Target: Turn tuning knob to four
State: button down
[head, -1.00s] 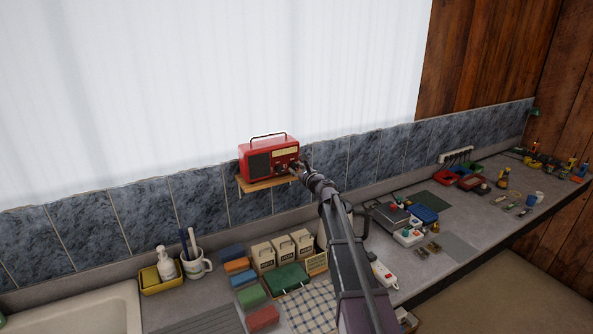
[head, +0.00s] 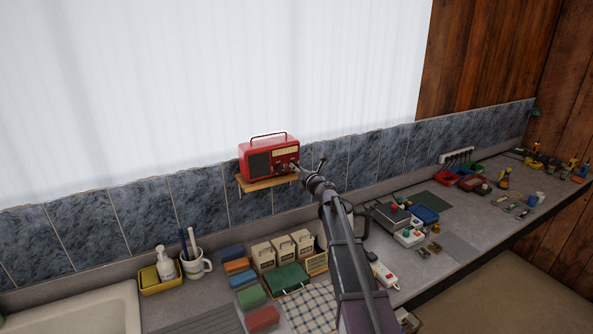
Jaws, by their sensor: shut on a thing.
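A red radio (head: 268,144) with a dark speaker grille, a pale dial and a top handle stands upright on a small wooden shelf (head: 262,185) on the tiled wall. My gripper (head: 294,166) reaches it from the lower right and is shut at the lower right of the radio's front, on the tuning knob. The jaws hide the knob, and its pointer and the dial's numbers are too small to read.
Below the shelf, the counter holds cartons (head: 283,248), coloured blocks (head: 241,279), a green case (head: 288,279) and a checked cloth (head: 310,308). A mug (head: 196,265) stands left, near the sink (head: 80,312). Trays and tools crowd the counter at right.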

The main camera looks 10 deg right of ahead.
jog(key=shift+a+m+t+h, duration=0.1)
jog(key=shift+m+t+h, duration=0.2)
jog(key=shift+m, duration=4.9)
jog(key=shift+c, duration=1.7)
grip_release()
